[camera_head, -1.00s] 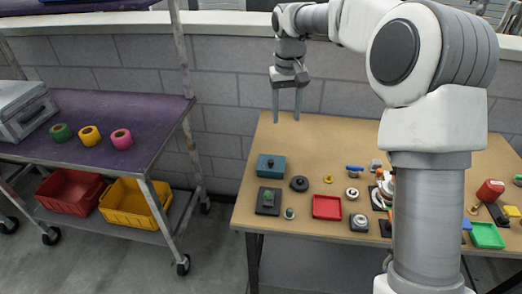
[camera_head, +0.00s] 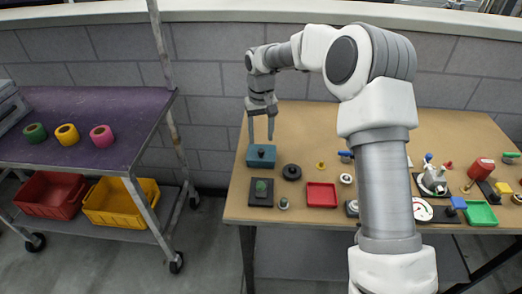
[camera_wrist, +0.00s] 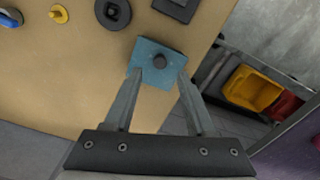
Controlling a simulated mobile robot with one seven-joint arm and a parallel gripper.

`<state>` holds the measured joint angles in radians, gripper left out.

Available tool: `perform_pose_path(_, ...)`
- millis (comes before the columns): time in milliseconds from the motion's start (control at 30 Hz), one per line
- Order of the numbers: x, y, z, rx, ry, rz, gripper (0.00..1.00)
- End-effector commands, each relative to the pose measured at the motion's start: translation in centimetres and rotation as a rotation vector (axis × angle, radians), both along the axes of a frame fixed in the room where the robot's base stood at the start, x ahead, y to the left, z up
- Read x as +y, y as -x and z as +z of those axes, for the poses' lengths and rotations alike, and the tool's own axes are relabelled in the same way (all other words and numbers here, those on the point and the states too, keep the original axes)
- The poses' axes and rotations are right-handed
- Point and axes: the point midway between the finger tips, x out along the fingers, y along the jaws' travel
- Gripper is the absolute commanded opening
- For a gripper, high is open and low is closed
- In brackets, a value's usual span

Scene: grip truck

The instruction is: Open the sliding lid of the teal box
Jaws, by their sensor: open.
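The teal box (camera_head: 261,157) sits near the left edge of the wooden table, with a dark round knob (camera_head: 262,152) on its lid. In the wrist view the teal box (camera_wrist: 148,52) lies just beyond my fingertips, with its knob (camera_wrist: 159,61) between their lines. The lid looks closed over the box. My gripper (camera_head: 261,138) points down above and slightly behind the box, its two fingers apart and empty. In the wrist view my gripper (camera_wrist: 158,78) has its fingers spread; whether they touch the box is unclear.
Close by are a black round disc (camera_head: 292,172), a black block with a green knob (camera_head: 261,190) and a red tray (camera_head: 321,196). More small parts lie to the right. A purple-topped cart (camera_head: 85,125) stands left, apart from the table. The table's back is clear.

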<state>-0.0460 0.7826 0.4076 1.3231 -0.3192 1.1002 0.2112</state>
Motion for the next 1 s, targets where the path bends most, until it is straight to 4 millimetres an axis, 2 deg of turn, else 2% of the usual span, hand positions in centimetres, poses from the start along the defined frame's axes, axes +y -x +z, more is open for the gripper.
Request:
perform_pose_path(33,0.0,0.1,-1.3,0.003,0.000,0.000,0.56)
perform_pose_path(100,0.0,0.1,-2.6,0.003,0.000,-0.001,0.56)
perform_pose_path(300,0.0,0.0,-5.1,0.002,0.000,-0.001,0.56)
perform_pose_path(433,0.0,0.0,-5.8,0.000,0.000,-0.001,0.56)
perform_pose_path(700,0.0,0.0,-5.9,-0.001,0.000,-0.001,0.56)
perform_pose_path(767,0.0,0.0,-5.9,-0.001,0.000,-0.001,0.49)
perform_pose_path(1000,0.0,0.0,-5.9,-0.001,0.000,-0.001,0.06)
